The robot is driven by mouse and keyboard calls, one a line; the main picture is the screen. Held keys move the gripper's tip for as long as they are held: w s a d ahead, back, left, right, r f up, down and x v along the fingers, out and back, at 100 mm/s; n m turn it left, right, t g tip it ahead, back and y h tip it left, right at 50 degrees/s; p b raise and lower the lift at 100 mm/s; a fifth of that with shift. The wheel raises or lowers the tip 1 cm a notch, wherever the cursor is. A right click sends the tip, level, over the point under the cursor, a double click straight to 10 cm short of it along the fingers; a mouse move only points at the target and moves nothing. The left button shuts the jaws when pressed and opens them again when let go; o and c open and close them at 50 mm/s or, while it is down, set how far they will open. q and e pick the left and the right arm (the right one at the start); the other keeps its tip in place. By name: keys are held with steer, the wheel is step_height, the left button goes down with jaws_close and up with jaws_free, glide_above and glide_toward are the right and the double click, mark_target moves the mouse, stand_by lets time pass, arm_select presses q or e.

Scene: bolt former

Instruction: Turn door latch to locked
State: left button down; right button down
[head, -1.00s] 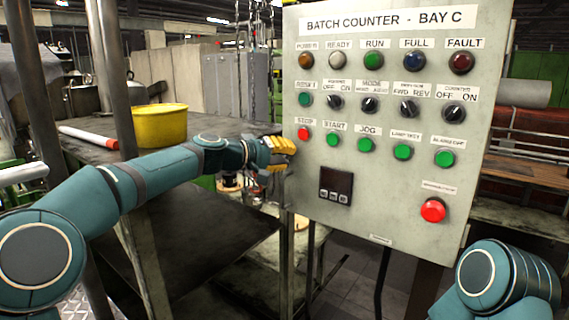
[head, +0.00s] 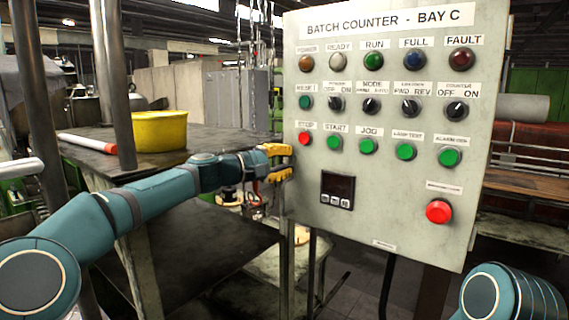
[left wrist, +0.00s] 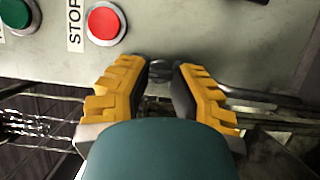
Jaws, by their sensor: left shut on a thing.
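The grey control panel (head: 385,225) labelled "BATCH COUNTER - BAY C" stands upright in the head view. My left gripper (head: 286,161) has yellow fingers at the panel's left edge, just below the red STOP button (head: 305,138). In the left wrist view, the left gripper (left wrist: 162,74) is shut on a small dark piece at the panel's edge, which looks like the door latch (left wrist: 160,67). The fingers hide most of the latch, so I cannot tell its angle. The STOP button (left wrist: 103,23) is close by. My right gripper is out of view.
A dark workbench (head: 90,150) at the left holds a yellow tub (head: 159,131) and a red-and-white rod (head: 88,143). Several buttons and selector knobs cover the panel front, with a red button (head: 439,211) low at the right.

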arm_select(q)
steer(key=shift+r, duration=0.2)
steer(key=c, duration=0.8)
jaws_free()
steer(key=shift+o, duration=0.2)
steer(key=shift+f, duration=0.15)
steer(key=shift+f, duration=0.1)
steer(key=shift+s+a, duration=0.15)
steer(key=shift+a, duration=0.25)
steer(key=v, duration=0.7)
steer(key=shift+a, duration=0.1)
